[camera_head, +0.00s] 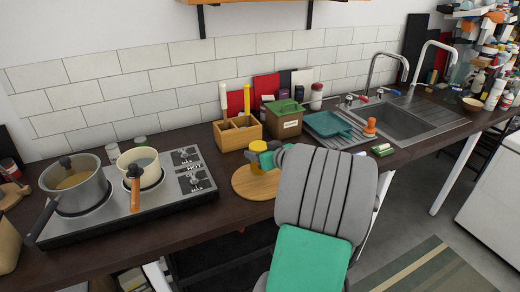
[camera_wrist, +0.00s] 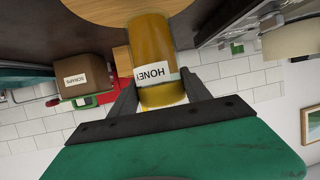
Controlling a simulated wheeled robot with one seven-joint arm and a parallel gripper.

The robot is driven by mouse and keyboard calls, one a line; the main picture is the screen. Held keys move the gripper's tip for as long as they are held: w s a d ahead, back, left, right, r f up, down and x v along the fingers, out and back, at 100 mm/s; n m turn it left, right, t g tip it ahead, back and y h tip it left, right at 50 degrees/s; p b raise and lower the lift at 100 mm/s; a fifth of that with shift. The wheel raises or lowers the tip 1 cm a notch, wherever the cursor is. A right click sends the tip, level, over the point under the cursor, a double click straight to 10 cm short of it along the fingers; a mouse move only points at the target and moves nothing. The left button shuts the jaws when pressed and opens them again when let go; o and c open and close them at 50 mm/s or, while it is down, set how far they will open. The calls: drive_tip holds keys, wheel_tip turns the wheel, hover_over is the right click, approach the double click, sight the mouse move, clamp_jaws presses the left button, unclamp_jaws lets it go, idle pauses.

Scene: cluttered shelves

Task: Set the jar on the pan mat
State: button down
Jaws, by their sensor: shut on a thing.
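The honey jar (camera_wrist: 152,50) is amber with a white "HONEY" label and is gripped between my two dark fingers in the wrist view, where the scene appears upside down. In the head view its yellow top (camera_head: 258,146) shows just above my gripper (camera_head: 259,157). My gripper is shut on the jar. The pan mat is a round wooden board (camera_head: 247,188) on the counter, right of the stove. The jar is over the mat, roughly upright; I cannot tell whether its base touches it. My arm covers the mat's right side. The mat also shows in the wrist view (camera_wrist: 95,10).
A stove (camera_head: 190,205) with a grey pot (camera_head: 75,188) and a cream saucepan (camera_head: 140,165) stands left of the mat. Behind are a wooden utensil box (camera_head: 238,135) and a brown lidded box (camera_head: 286,127). A teal dish rack (camera_head: 328,124) and sink (camera_head: 390,120) are to the right.

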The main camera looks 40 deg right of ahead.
drive_tip(key=shift+w+d+f, duration=0.1)
drive_tip(key=shift+w+f, duration=0.15)
drive_tip(key=shift+f+p, duration=0.3)
drive_tip(key=shift+f, duration=1.05)
drive_tip(key=shift+f, duration=0.2)
drive_tip(key=shift+c, duration=2.4)
unclamp_jaws()
drive_tip(key=shift+s, duration=0.1)
